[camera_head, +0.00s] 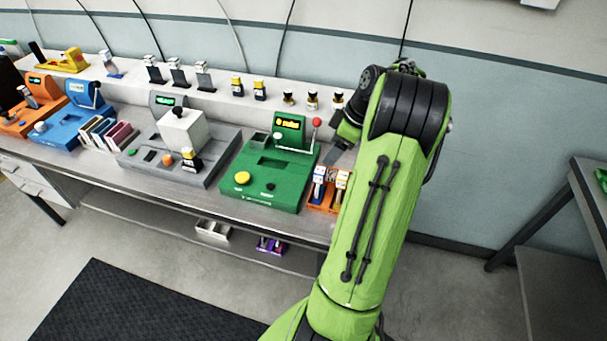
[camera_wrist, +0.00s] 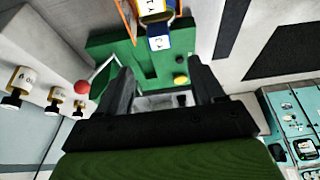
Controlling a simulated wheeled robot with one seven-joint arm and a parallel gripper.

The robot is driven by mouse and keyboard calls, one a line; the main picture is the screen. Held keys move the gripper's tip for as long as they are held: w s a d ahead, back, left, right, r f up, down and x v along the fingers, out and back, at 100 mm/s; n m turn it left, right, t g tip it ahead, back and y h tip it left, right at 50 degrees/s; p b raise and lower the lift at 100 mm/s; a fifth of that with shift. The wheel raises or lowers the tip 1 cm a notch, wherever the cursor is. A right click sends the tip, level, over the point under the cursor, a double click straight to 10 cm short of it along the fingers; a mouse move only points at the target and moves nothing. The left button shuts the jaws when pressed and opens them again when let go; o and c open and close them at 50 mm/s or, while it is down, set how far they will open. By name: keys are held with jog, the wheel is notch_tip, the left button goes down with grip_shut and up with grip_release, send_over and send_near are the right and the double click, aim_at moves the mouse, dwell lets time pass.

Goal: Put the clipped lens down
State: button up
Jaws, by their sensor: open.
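My gripper (camera_wrist: 161,72) is open, with its two dark fingers apart and nothing clearly held between them. In the head view it is at the end of my green arm, beside the green machine (camera_head: 262,192) and largely hidden by the arm. I cannot make out which thing is the clipped lens. An orange holder (camera_head: 322,208) at the bench's right end bears a blue-and-white piece (camera_head: 319,181) and a yellow-and-white piece (camera_head: 341,181). In the wrist view the blue-and-white piece (camera_wrist: 159,40) shows beyond the fingers, in front of the green machine (camera_wrist: 107,46).
Several small bottle-like pieces (camera_head: 312,101) stand on the raised back shelf (camera_head: 268,96). A red-knobbed lever (camera_head: 317,122) rises from the green machine near my gripper. A grey machine (camera_head: 137,162) and a blue machine (camera_head: 58,132) stand further left.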

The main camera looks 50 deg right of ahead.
jog(key=w+a+r+m+h, duration=0.15)
jog(key=a+r, duration=0.35)
jog(key=a, duration=0.5)
jog(key=w+a+r, duration=0.3)
jog(key=a+r, duration=0.1)
jog(key=a, duration=0.6)
jog(key=s+a+m+t, duration=0.1)
jog(key=s+a+m, duration=0.2)
jog(key=s+a, duration=1)
jog(key=a, duration=0.3)
jog(key=shift+s+r+t, duration=0.3)
jog(key=shift+s+r, duration=0.05)
jog(key=shift+r, duration=0.05)
